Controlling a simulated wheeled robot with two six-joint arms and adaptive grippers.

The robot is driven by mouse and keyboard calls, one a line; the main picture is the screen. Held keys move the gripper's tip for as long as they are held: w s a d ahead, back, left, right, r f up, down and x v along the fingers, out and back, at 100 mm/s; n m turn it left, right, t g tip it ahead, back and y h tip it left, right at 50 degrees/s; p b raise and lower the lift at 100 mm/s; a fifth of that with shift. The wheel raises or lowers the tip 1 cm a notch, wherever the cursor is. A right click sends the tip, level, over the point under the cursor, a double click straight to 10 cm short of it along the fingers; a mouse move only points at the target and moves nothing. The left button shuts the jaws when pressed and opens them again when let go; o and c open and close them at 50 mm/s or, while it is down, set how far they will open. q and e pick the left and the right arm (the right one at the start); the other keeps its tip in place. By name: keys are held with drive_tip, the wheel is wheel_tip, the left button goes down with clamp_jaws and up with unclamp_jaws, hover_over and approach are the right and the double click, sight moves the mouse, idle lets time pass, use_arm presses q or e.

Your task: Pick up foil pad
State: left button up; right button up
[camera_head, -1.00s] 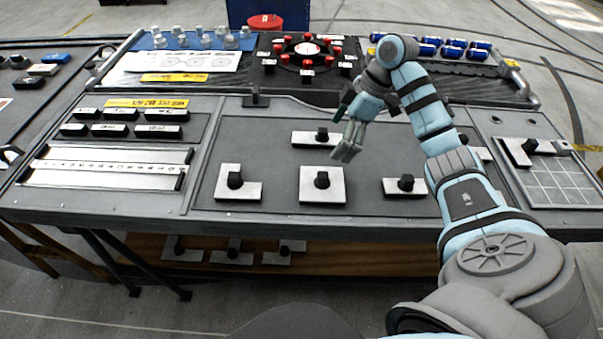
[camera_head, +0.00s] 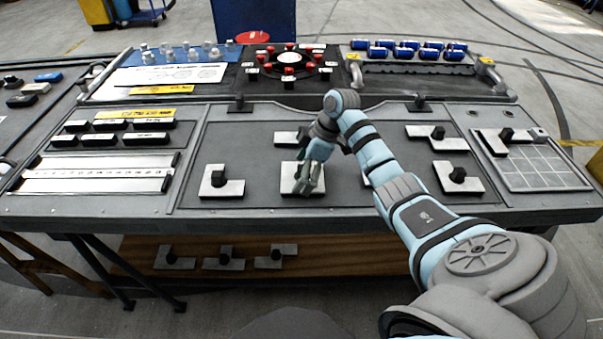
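Several silver, foil-like pads with black knobs lie on the grey bench panel; which one is meant by the foil pad I cannot tell. A square pad (camera_head: 289,185) is at the middle, with my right gripper (camera_head: 308,188) low over it. The gripper hides its knob; contact and finger opening are unclear. An L-shaped pad (camera_head: 232,188) lies to the left and a flat bar pad (camera_head: 284,138) behind. A stepped pad (camera_head: 447,144) and another L-shaped pad (camera_head: 468,185) lie to the right. My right arm partly hides another pad. My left gripper is not in view.
A gridded plate (camera_head: 545,170) with another knobbed pad is at the right. Blue cans (camera_head: 405,48) and a ring of red knobs (camera_head: 291,65) are at the back. Labelled black blocks (camera_head: 145,138) are at the left. More knobbed pads lie on the wooden shelf (camera_head: 350,258) below.

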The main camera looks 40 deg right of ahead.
drive_tip(key=shift+s+r, duration=0.35)
drive_tip(key=shift+s, duration=0.2)
drive_tip(key=c, duration=0.4)
drive_tip(key=shift+w+f, duration=0.1)
drive_tip(key=shift+w, duration=0.05)
drive_tip(key=shift+c, duration=0.2)
drive_tip(key=shift+w, duration=0.15)
drive_tip(key=shift+r, duration=0.4)
wheel_tip(320, 180, up, 10)
drive_tip(key=shift+f+p, duration=0.15)
drive_tip(key=shift+p, duration=0.8)
use_arm(q)
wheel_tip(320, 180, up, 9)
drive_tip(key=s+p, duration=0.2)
drive_tip(key=p, duration=0.5)
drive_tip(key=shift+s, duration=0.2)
use_arm(e)
wheel_tip(320, 180, up, 10)
drive_tip(key=shift+f, duration=0.25)
